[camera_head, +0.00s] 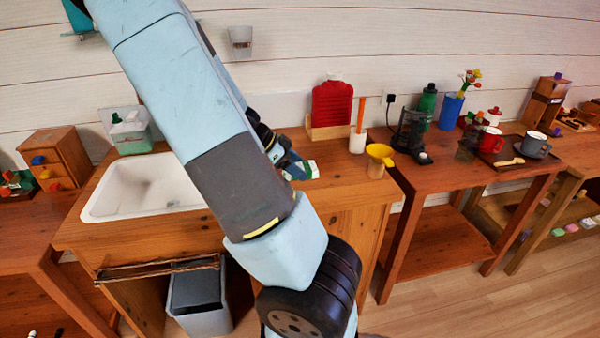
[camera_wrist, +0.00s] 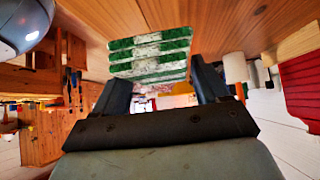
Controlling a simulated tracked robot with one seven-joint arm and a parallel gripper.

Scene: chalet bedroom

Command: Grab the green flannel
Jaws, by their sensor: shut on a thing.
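The green flannel (camera_wrist: 148,55) is a folded cloth with green and white stripes. In the wrist view it sits between the two dark fingers of my gripper (camera_wrist: 158,72), which is shut on it. In the head view a small striped part of the flannel (camera_head: 309,169) shows beside my gripper (camera_head: 290,160), over the wooden washstand top right of the basin. My arm hides much of the gripper there. I cannot tell whether the flannel still touches the wood.
A white basin (camera_head: 145,187) is left of my gripper. A red hot-water bottle (camera_head: 332,103), a white cup (camera_head: 357,141) and a yellow funnel (camera_head: 380,154) stand to the right. A side table (camera_head: 450,172) with bottles and mugs is farther right. A grey bin (camera_head: 199,296) is below.

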